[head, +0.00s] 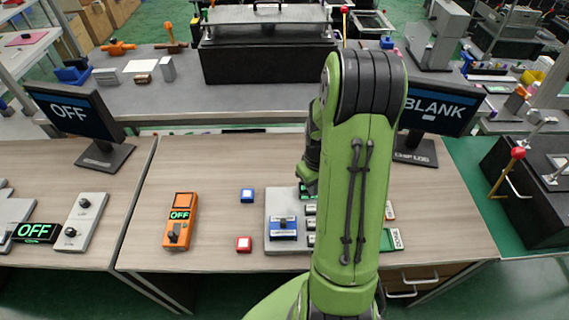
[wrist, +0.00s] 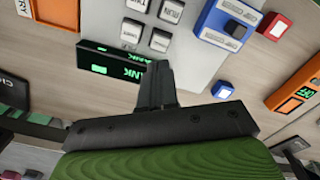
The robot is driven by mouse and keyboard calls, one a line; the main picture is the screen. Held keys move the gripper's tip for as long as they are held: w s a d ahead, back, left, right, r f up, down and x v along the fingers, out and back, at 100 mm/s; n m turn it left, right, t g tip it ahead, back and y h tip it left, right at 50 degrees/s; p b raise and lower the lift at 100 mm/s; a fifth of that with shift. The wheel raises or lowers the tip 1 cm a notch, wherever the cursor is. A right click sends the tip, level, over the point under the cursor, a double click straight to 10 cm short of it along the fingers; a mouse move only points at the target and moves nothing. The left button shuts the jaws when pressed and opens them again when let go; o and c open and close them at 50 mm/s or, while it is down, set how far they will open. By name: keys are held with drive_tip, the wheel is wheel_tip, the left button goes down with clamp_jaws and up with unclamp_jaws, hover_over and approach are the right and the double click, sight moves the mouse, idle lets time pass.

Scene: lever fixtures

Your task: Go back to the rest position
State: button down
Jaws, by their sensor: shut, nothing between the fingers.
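My gripper (wrist: 159,80) is shut with nothing between its fingers, seen in the wrist view. It is over the workbench (head: 228,170), near a grey panel (wrist: 190,66) with several white keys and a black display with green text (wrist: 108,64). I cannot tell its exact height. In the head view my green arm rises at the centre right and bends over at the top.
An orange lever box (head: 180,222) reading OFF, a blue block (head: 247,196) and a red block (head: 244,244) stand on the bench. A blue lever device (head: 283,228) is on the panel. Monitors read OFF (head: 72,110) and BLANK (head: 437,105).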

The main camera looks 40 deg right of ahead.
drive_tip(key=w+a+r+t+h, duration=0.1)
drive_tip(key=a+r, duration=0.4)
drive_tip(key=r, duration=0.4)
drive_tip(key=s+a+r+t+y, duration=0.1)
drive_tip(key=s+a+r+t, duration=0.3)
drive_tip(key=s+a+r, duration=0.8)
drive_tip(key=a, duration=0.3)
drive_tip(key=shift+r+n+t, duration=0.3)
drive_tip(key=shift+r+n, duration=0.1)
